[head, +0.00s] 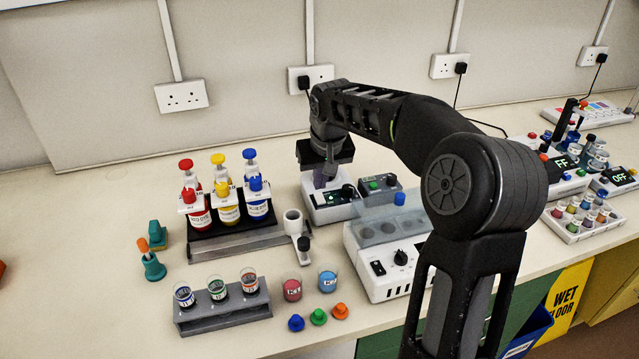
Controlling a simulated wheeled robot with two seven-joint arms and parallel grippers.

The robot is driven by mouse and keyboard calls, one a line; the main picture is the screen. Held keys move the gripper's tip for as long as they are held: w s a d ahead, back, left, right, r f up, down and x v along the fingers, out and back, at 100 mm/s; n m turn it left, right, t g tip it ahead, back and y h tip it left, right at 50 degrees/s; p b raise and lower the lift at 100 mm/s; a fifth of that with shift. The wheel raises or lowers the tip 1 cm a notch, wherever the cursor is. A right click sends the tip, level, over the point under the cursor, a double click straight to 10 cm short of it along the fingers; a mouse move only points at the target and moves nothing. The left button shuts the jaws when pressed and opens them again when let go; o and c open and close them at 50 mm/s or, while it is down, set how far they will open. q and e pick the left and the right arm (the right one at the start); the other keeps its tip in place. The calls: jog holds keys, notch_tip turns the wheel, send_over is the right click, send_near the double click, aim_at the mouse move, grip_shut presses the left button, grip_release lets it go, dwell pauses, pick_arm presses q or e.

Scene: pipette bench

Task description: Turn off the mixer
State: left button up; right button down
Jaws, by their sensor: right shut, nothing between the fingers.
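A small white bench device (330,212), which I take to be the mixer, stands at the middle back of the bench. It has a dark panel with a small green mark and a black knob (349,192) on its right side. My right gripper (321,184) points down just over this device, with its fingers shut and empty. The gripper and its dark wrist hide the device's back part. I cannot tell whether the fingers touch it. My left gripper is not in view.
A white block with a clear lid (385,275) stands in front, partly behind my arm. A grey box (380,187) is right of the device. Colored bottles (228,207) and a cup rack (222,314) stand left. Devices with lit displays (618,176) are far right.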

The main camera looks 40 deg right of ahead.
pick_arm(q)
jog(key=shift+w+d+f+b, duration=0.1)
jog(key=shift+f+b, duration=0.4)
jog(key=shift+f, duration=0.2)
pick_arm(e)
jog(key=v, duration=0.9)
jog(key=shift+r, duration=0.2)
